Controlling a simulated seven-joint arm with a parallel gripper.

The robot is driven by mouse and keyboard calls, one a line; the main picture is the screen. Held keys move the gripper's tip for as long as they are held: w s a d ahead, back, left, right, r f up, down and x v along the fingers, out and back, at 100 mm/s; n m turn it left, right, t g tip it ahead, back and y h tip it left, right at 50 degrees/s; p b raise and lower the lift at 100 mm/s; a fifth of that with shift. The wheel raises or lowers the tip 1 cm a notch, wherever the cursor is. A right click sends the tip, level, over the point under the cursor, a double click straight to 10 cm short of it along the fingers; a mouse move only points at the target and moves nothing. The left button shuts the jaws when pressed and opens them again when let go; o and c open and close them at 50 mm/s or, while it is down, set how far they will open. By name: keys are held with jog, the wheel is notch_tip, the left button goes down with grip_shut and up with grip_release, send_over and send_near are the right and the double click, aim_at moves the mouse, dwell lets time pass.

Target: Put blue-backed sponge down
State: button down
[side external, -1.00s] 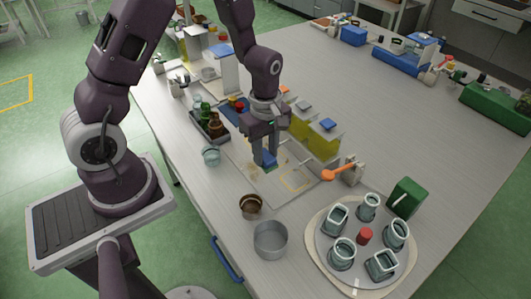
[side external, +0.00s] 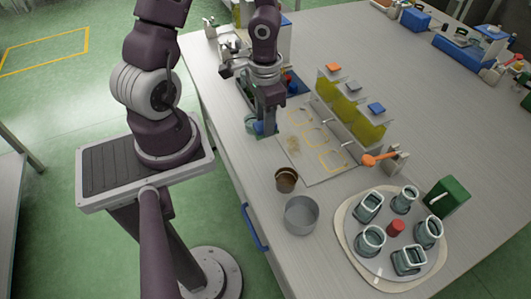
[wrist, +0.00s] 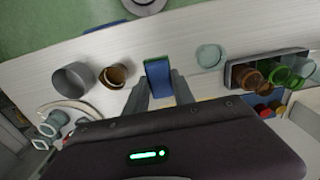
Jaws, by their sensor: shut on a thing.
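The blue-backed sponge (wrist: 158,76) is between the two fingers of my gripper (wrist: 160,86) in the wrist view, its blue face showing. In the side view the sponge (side external: 267,128) is a small blue patch at the fingertips of my gripper (side external: 268,122), partly hidden by the fingers. My gripper is shut on it and points down near the table's left edge, left of the grey board with yellow outlines (side external: 315,162). I cannot tell whether the sponge touches the table.
A pale glass (wrist: 209,55) stands close beside the sponge, with a dark tray of bottles (wrist: 232,77) beyond. A brown cup (side external: 286,178) and grey pot (side external: 301,214) stand nearer the camera. Yellow-filled containers (side external: 352,112) line the board's far side.

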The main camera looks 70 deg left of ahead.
notch_tip(320, 180, down, 9)
jog(key=shift+f, duration=0.2)
dwell(0.3)
jog(key=c, duration=1.1)
grip_release()
jog(key=shift+f, duration=0.15)
jog(key=shift+o, duration=0.2)
notch_tip(320, 180, up, 12)
jog(key=shift+a+r, duration=0.1)
jog(key=shift+r, duration=0.15)
jog(key=r, duration=0.1)
jog(key=r+y, duration=0.1)
jog(key=r, duration=0.1)
jog(key=r+y, duration=0.1)
jog(key=r, duration=0.1)
jog(key=shift+a+t, duration=0.3)
jog(key=shift+a, duration=0.1)
notch_tip(320, 180, up, 9)
jog(key=t+y, duration=0.1)
jog(key=t, duration=0.1)
send_over(261, 136)
jog(key=s+d+r+t+h, duration=0.3)
jog(key=s+d+r, duration=0.3)
jog(key=d+r, duration=0.1)
